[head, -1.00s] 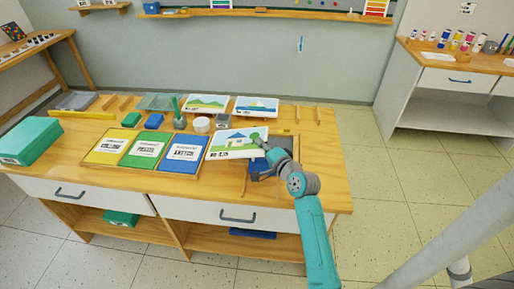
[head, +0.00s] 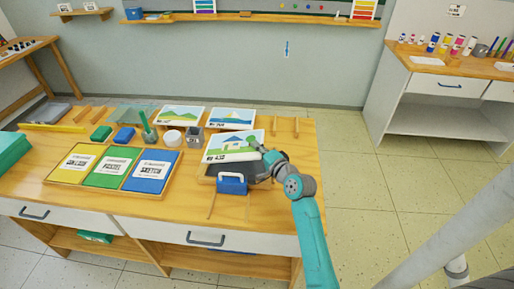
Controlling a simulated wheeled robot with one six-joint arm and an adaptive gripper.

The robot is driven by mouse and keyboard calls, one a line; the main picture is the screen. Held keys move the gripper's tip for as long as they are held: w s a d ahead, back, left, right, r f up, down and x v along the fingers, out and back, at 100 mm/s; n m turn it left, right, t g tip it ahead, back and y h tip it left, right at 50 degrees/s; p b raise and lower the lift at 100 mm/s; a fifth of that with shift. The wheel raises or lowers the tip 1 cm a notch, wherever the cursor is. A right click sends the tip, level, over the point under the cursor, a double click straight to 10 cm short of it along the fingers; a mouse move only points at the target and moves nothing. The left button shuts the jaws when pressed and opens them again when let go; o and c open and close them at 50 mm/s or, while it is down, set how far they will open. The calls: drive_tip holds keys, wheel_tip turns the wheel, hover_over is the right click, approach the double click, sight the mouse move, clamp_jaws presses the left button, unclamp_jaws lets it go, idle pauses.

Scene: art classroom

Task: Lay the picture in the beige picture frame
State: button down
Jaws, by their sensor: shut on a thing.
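My gripper (head: 262,157) is shut on the right edge of a landscape picture (head: 230,147) with a green field, a tree and a white lower border. A thin beige outline (head: 211,206), possibly the beige picture frame, lies at the table's front, below and apart from the picture.
Yellow, green and blue pads (head: 152,171) sit in a wooden holder on the left. Two other landscape pictures (head: 181,116) lie at the back. A green bottle (head: 148,128), a white round tub (head: 172,137) and a grey cup (head: 192,138) stand behind.

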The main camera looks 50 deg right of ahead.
drive_tip(key=shift+f, duration=3.65)
drive_tip(key=c, duration=1.2)
unclamp_jaws()
drive_tip(key=shift+s, duration=0.1)
drive_tip(key=v, duration=1.2)
